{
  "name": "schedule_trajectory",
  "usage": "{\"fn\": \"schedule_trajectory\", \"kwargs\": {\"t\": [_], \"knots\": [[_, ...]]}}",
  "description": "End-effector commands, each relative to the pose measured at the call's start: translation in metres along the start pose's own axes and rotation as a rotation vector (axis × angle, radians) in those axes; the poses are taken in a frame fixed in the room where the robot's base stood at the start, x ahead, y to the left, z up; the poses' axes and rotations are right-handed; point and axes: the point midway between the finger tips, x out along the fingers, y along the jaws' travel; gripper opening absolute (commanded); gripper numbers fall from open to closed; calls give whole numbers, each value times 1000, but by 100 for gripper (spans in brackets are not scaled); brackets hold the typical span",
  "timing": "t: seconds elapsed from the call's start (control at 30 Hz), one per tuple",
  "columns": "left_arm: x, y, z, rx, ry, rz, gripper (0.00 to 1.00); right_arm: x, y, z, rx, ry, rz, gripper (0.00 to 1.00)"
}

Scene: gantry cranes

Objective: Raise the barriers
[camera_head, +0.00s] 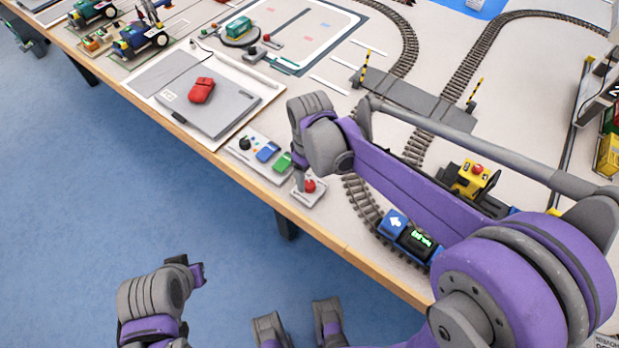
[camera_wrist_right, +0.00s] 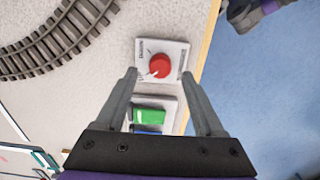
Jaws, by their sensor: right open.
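Two yellow-and-black striped barrier poles stand steeply upright with a slight tilt in the head view: one on the left (camera_head: 363,70) and one on the right (camera_head: 475,91) of the grey track crossing (camera_head: 418,96). A red knob (camera_head: 310,186) sits on a small white plate at the table's front edge. In the right wrist view the red knob (camera_wrist_right: 159,65) has a white mark at its lower left. My right gripper (camera_wrist_right: 159,76) is open, its fingers above and either side of the plate. My left gripper (camera_head: 196,274) is off the table's front; its fingers are unclear.
A control panel (camera_head: 262,158) with a black knob and blue and green switches lies beside the red knob. A grey laptop-like slab (camera_head: 222,108) carries a red mouse-like object (camera_head: 201,90). Curved track and a blue train car (camera_head: 396,222) lie under my right arm.

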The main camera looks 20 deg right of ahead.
Motion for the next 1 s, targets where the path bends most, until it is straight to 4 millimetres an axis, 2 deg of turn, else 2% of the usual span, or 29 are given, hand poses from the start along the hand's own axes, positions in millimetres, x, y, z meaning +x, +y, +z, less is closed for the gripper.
{"fn": "schedule_trajectory", "kwargs": {"t": [0.03, 0.2, 0.4, 0.57, 1.0], "knots": [[-2, 0, -2, 0, 1, 0, 0, -13, 0, 0, 0, 0, 0, 71], [-7, 0, -4, 0, 3, 0, 0, -47, 0, 0, 0, 0, 0, 71], [-9, 0, -6, 0, 3, 0, 0, -73, 0, 0, 0, 0, 0, 71], [-10, 0, -6, 0, 4, 0, 0, -80, 0, 0, 0, 0, 0, 71], [-9, 0, -6, 0, 3, 0, 0, -79, 0, 0, 0, 0, 0, 71]]}}
